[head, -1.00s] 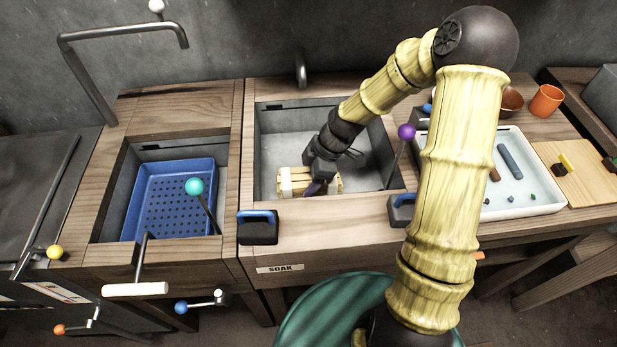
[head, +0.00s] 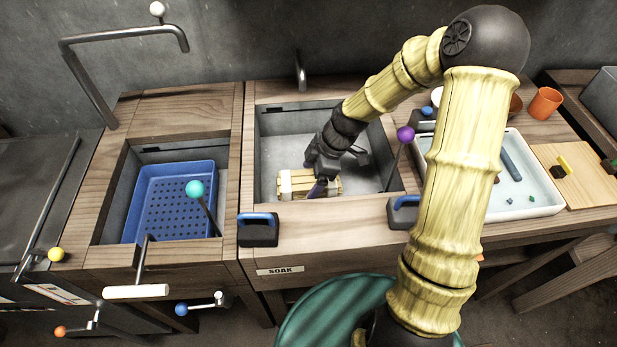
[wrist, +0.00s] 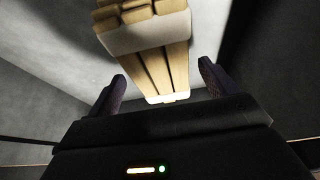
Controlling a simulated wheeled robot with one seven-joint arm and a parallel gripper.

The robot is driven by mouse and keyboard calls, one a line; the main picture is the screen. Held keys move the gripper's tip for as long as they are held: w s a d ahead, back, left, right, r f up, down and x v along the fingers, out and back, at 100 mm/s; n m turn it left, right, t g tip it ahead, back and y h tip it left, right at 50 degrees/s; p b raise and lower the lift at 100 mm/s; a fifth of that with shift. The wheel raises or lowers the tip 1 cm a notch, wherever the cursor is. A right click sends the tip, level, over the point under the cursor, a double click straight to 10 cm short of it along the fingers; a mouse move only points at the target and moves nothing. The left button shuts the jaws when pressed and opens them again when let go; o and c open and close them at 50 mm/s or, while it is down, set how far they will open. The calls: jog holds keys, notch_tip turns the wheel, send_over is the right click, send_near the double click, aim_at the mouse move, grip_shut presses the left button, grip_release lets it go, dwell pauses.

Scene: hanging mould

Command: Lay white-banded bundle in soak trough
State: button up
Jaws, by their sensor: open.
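The white-banded bundle (head: 297,184) of pale sticks lies on the floor of the soak trough (head: 283,140), near its front wall. In the wrist view the bundle (wrist: 160,62) runs away from me, with a white band near each end. My gripper (head: 316,179) is inside the trough just over the right part of the bundle. Its two dark fingers (wrist: 163,86) are open, one to each side of the bundle and apart from it. The SOAK label (head: 280,270) is on the trough's front.
A blue perforated basket (head: 172,203) sits in the left basin. Levers with a teal knob (head: 195,189) and a purple knob (head: 405,134) rise near the trough. Black-and-blue handles (head: 258,229) stand at its front edge. A white tray (head: 545,208) lies at right.

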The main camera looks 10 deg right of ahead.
jog(key=p+v, duration=0.2)
jog(key=v, duration=0.8)
jog(key=shift+r, duration=0.15)
